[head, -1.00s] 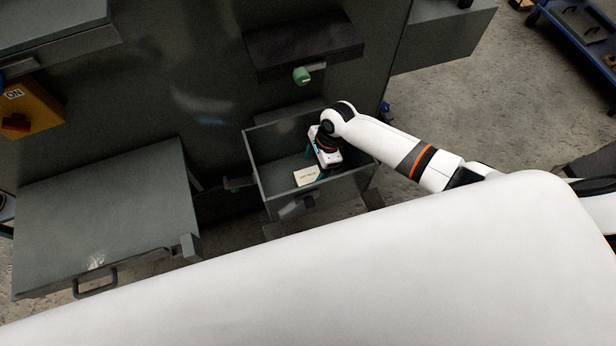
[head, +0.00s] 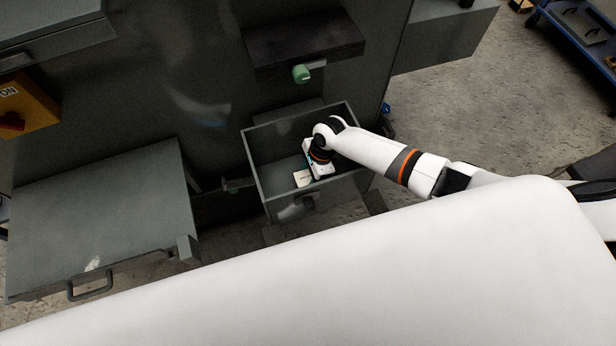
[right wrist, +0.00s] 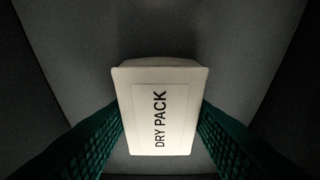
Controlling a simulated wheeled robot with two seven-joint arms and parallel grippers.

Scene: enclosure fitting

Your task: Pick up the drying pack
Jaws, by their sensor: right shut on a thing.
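The drying pack is a white block printed "DRY PACK". It fills the middle of the right wrist view (right wrist: 160,85), with the green fingers of my right gripper (right wrist: 160,135) on its two sides. In the head view the pack (head: 302,178) shows at the front of the open grey drawer (head: 262,182), beside my right gripper (head: 314,176). My right gripper is shut on the pack, inside the drawer. Whether the pack touches the drawer floor cannot be told. My left gripper is not in view.
The drawer walls stand close around the right gripper. Above is a dark ledge with a green knob (head: 301,74). A grey flat-topped box with a handle (head: 90,286) stands at the left. A yellow switch box (head: 30,103) sits at the far left.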

